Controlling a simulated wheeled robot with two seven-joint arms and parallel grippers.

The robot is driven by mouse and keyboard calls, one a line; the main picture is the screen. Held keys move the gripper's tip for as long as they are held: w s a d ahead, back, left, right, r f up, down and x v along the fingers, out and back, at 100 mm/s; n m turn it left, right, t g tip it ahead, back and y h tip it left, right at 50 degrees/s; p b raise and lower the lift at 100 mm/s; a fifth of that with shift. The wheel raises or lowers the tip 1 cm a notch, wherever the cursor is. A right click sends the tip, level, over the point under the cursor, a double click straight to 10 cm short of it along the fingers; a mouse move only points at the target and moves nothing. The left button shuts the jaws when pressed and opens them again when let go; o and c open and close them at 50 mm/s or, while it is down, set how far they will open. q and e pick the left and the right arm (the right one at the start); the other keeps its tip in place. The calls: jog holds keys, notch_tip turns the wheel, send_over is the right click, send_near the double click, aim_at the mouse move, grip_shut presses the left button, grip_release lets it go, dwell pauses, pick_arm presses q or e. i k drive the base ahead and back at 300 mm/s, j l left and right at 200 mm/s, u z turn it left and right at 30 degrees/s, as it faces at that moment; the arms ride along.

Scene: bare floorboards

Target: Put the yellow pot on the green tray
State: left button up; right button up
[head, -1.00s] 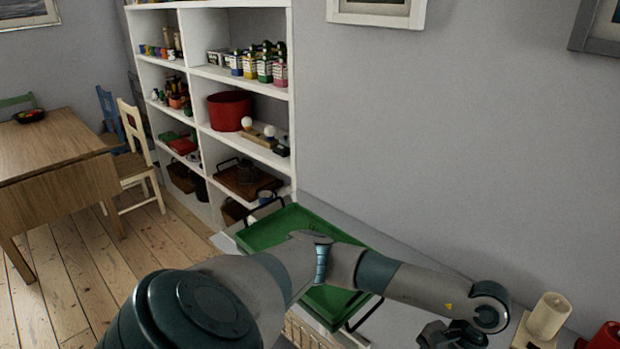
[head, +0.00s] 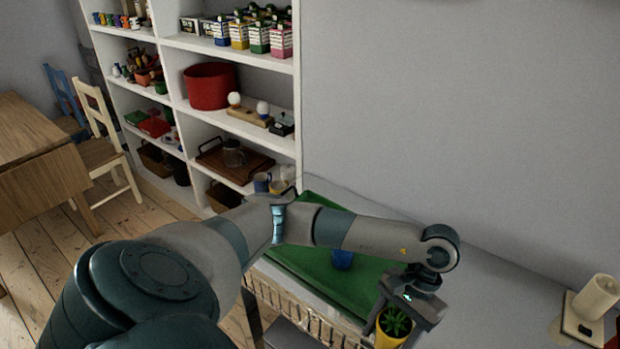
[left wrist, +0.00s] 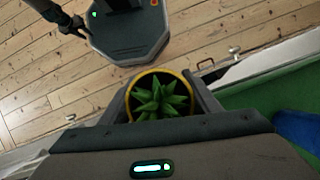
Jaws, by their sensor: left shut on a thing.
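My left gripper (head: 398,318) is shut on the yellow pot (head: 389,340), which holds a spiky green plant. In the left wrist view the pot's yellow rim (left wrist: 160,72) shows between the two fingers (left wrist: 162,100). The pot is at the front right of the green tray (head: 325,275), beside its edge in the head view. The tray also shows at the right of the left wrist view (left wrist: 268,88). My left arm hides part of the tray. My right gripper is not in view.
A blue object (head: 342,260) stands on the tray, also seen in the left wrist view (left wrist: 298,130). A filled white shelf (head: 175,97) is behind left. The surface between tray and candle is clear.

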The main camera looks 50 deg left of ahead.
aim_at(309, 253)
jog(key=k+j, duration=0.1)
jog(key=j, duration=0.6)
jog(key=k+j, duration=0.1)
jog(key=j, duration=0.6)
jog(key=k+j+u, duration=0.1)
jog(key=j, duration=0.6)
